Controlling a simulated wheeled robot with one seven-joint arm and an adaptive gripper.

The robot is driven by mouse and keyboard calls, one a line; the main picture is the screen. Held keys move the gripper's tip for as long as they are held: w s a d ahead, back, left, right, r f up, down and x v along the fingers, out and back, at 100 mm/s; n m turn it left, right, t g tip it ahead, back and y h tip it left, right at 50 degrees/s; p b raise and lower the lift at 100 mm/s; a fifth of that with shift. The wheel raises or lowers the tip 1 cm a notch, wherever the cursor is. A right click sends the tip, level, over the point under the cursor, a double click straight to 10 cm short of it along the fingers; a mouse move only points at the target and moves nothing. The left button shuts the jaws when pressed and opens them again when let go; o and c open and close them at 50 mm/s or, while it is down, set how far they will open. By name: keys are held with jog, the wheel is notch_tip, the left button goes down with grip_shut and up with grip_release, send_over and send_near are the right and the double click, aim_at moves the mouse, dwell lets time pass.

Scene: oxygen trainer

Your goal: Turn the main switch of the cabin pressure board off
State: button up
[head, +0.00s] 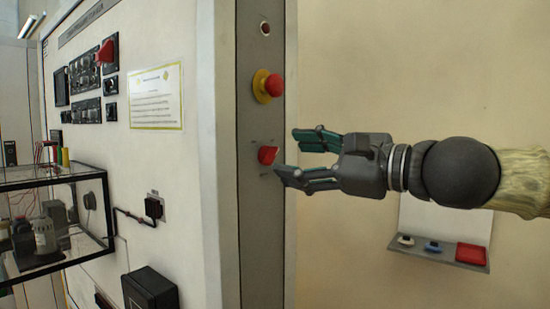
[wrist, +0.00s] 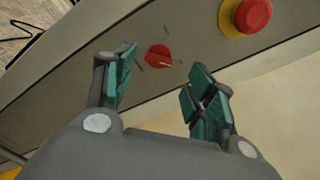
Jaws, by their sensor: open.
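The red rotary switch (head: 267,155) sits on the grey vertical strip at the board's edge, below a red emergency button (head: 273,85) with a yellow collar. My gripper (head: 298,154) is open, to the right of the switch in the head view, with its fingers pointing at it. In the wrist view the red switch (wrist: 158,57) shows beyond and between the two teal-padded fingertips of my gripper (wrist: 160,85), apart from them. A pale line marks the knob, and dark marks surround it. The red button also shows in the wrist view (wrist: 252,14).
The white board (head: 200,190) on the left carries black instruments (head: 85,80) and a notice (head: 156,97). A black-framed glass case (head: 45,215) stands at the lower left. A small shelf (head: 440,252) with a red tray hangs on the wall at right. The space around the gripper looks clear.

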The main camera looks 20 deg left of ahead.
aim_at(276, 156)
jog(key=shift+x, duration=1.9)
